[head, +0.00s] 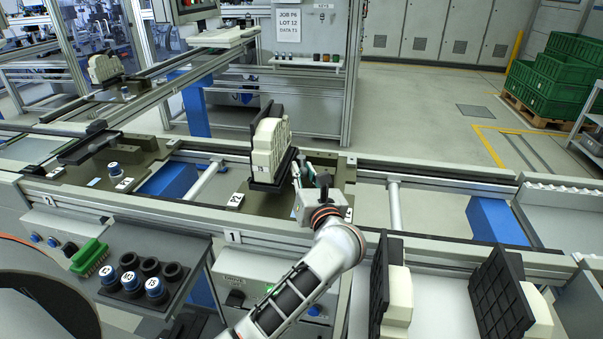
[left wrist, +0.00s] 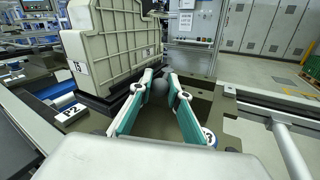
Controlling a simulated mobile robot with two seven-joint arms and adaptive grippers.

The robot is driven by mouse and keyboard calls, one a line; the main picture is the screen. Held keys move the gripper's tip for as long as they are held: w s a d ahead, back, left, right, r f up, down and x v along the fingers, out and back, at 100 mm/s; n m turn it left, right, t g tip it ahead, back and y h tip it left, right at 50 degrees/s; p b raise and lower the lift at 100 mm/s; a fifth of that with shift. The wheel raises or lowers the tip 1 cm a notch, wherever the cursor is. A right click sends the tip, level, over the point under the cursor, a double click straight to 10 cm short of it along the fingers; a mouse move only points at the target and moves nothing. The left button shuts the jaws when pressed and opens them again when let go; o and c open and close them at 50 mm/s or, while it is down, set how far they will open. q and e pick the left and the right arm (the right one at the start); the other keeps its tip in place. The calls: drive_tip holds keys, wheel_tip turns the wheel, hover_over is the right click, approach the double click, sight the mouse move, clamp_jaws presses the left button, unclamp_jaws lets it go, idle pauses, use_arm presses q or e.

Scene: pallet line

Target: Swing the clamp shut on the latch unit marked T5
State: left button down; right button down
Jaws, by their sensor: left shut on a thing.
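The latch unit (head: 268,145) is a ribbed cream housing against an upright black plate on a pallet. In the left wrist view its housing (left wrist: 125,45) fills the upper left, with a small tag that seems to read T5. My left gripper (head: 312,178) is at the unit's right side. In the left wrist view its two green-edged fingers (left wrist: 160,86) are closed on a round dark grey knob (left wrist: 157,87), close beside the unit's base. The knob seems to belong to the clamp; the rest of the clamp and its angle are hidden. My right gripper is not seen.
The pallet (head: 205,203) sits on a rail conveyor. A similar cream unit (head: 103,67) stands far left. More units (head: 507,295) lie at lower right. Green crates (head: 550,90) stand far off.

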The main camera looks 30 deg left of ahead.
use_arm(q)
drive_tip(key=c, duration=1.9)
unclamp_jaws()
wheel_tip(320, 180, up, 10)
drive_tip(key=shift+r, duration=0.1)
